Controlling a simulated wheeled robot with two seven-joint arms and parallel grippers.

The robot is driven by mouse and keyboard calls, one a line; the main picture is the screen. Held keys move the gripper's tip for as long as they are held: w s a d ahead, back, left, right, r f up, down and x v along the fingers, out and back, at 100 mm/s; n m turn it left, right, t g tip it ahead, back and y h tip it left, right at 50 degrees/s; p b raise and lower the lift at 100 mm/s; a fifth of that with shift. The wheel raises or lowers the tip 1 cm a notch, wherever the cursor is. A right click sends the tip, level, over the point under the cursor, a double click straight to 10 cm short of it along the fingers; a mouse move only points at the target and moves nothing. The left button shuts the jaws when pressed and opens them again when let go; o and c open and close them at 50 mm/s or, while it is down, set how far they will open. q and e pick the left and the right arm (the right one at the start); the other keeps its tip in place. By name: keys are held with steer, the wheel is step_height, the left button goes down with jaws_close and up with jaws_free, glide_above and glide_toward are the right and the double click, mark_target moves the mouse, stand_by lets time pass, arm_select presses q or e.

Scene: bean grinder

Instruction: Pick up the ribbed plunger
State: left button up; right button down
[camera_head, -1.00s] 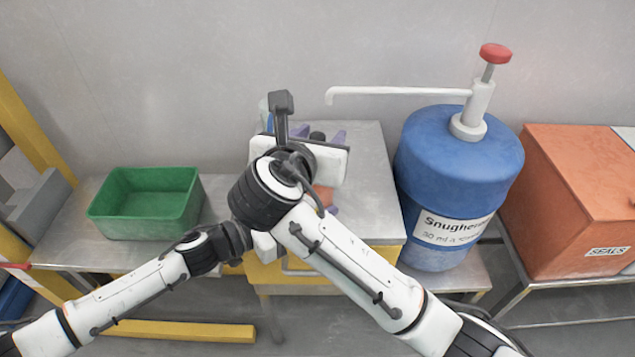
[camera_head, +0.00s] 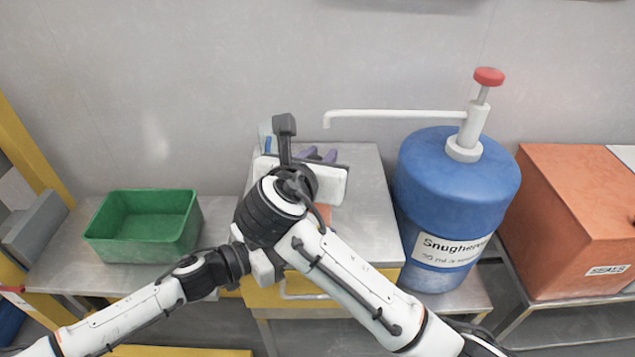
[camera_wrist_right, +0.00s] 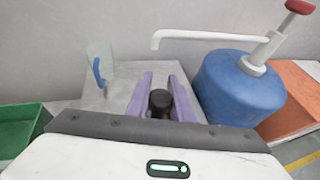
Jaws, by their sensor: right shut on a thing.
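The ribbed plunger is the black, round-topped piece (camera_wrist_right: 160,103) in the right wrist view; its lower part is hidden and I cannot make out ribs. My right gripper (camera_wrist_right: 161,92) has its two purple fingers on either side of it and is shut on it. In the head view the purple fingertips of my right gripper (camera_head: 319,154) show beyond the white hand, over the grey-topped cabinet (camera_head: 370,200); the plunger is hidden there. My left arm reaches in from the left, and its gripper's fingers are hidden behind my right arm.
A clear container with a blue handle (camera_wrist_right: 98,68) stands at the cabinet's back left. A blue drum with a red-topped pump (camera_head: 455,185) stands close on the right, its white spout (camera_head: 395,114) reaching left. A green bin (camera_head: 145,225) is left; an orange box (camera_head: 575,215) is far right.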

step_height(320, 180, up, 18)
stand_by(0.4)
arm_select(q)
steer(key=o, duration=0.9)
